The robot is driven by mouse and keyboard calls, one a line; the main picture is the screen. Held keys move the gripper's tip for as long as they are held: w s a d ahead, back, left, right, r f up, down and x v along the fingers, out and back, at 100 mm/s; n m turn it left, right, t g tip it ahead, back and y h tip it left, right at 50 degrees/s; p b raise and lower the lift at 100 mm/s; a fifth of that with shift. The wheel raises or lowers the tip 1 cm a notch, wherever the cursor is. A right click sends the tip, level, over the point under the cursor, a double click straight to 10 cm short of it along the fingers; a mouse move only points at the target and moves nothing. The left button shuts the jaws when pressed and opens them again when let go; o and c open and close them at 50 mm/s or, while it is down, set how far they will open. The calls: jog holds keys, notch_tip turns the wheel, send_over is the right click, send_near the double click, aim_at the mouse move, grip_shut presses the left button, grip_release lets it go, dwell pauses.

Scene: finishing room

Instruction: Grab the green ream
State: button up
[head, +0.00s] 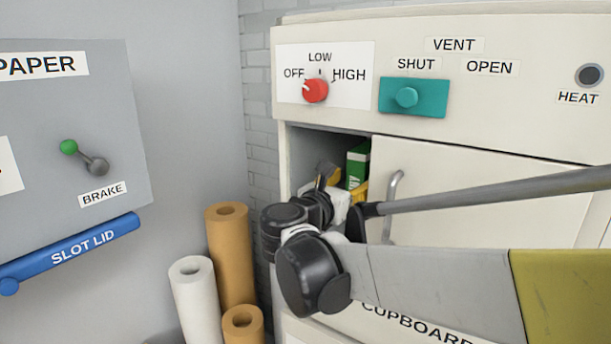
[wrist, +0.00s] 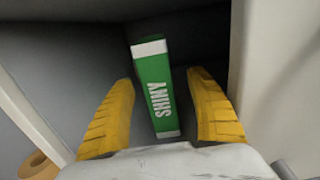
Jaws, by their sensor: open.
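The green ream (wrist: 157,98) has white ends and the word SHINY on its side. It stands inside the cupboard, between the two yellow fingers of my open gripper (wrist: 160,105) in the wrist view. Gaps show between the ream and both fingers. In the head view the green ream (head: 357,165) shows at the right side of the cupboard opening, partly hidden by my gripper (head: 343,188) and the door edge. My gripper reaches into the opening, and its fingers are partly hidden there.
The cupboard door (head: 480,190) with its grey handle (head: 391,205) covers the right of the opening. Paper rolls (head: 232,255) stand on the left. Above are a red knob (head: 315,90) and a teal vent slider (head: 413,97).

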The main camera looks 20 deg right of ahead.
jog(key=p+x, duration=0.1)
jog(key=x, duration=0.6)
jog(key=shift+w+d+f+p, duration=0.15)
jog(key=shift+w+d+p, duration=0.05)
jog(key=shift+w+p, duration=0.2)
jog(key=c, duration=0.3)
grip_shut()
